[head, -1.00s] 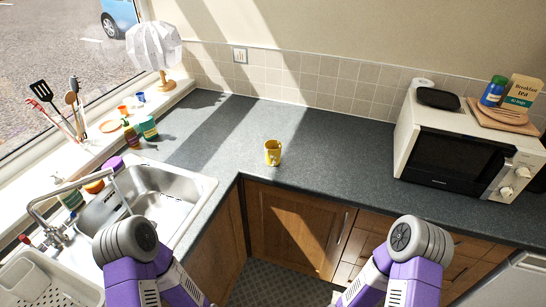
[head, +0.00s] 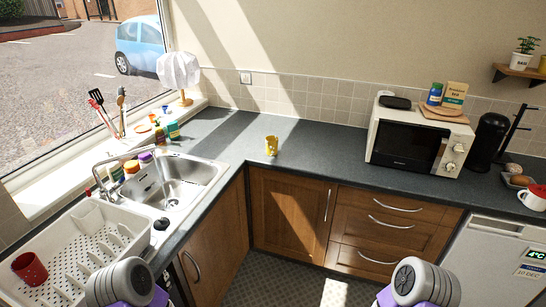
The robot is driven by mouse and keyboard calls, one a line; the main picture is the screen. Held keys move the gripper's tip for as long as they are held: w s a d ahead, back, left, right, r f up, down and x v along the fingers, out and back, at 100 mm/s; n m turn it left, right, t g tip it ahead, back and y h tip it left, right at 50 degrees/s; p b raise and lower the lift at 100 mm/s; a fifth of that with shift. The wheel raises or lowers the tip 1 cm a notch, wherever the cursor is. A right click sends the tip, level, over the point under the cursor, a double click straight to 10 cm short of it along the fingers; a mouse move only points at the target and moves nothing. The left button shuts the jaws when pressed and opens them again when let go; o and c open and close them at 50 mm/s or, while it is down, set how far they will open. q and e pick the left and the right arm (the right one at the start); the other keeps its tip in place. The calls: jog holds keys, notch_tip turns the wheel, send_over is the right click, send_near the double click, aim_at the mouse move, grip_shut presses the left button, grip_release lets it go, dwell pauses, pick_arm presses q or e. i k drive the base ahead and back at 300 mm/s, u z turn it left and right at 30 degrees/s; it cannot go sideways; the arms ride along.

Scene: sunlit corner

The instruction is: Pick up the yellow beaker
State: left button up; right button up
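The yellow beaker (head: 271,145) stands upright on the dark grey worktop (head: 300,150), near its front edge at the inner corner, right of the sink. It looks like a small yellow cup with a handle. Nothing touches it. Purple and grey parts of my two arms show at the bottom left and bottom right of the head view, well short of the worktop. Neither gripper's fingers are in view.
The sink (head: 180,184) lies left of the beaker, with a tap and a white dish rack (head: 75,250) holding a red cup (head: 30,268). A white microwave (head: 418,140) stands to the right. Wooden cupboards (head: 290,215) front the worktop. Worktop around the beaker is clear.

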aim_at(272, 146)
jog(key=z, duration=0.75)
jog(key=i, duration=1.85)
jog(key=u, duration=0.75)
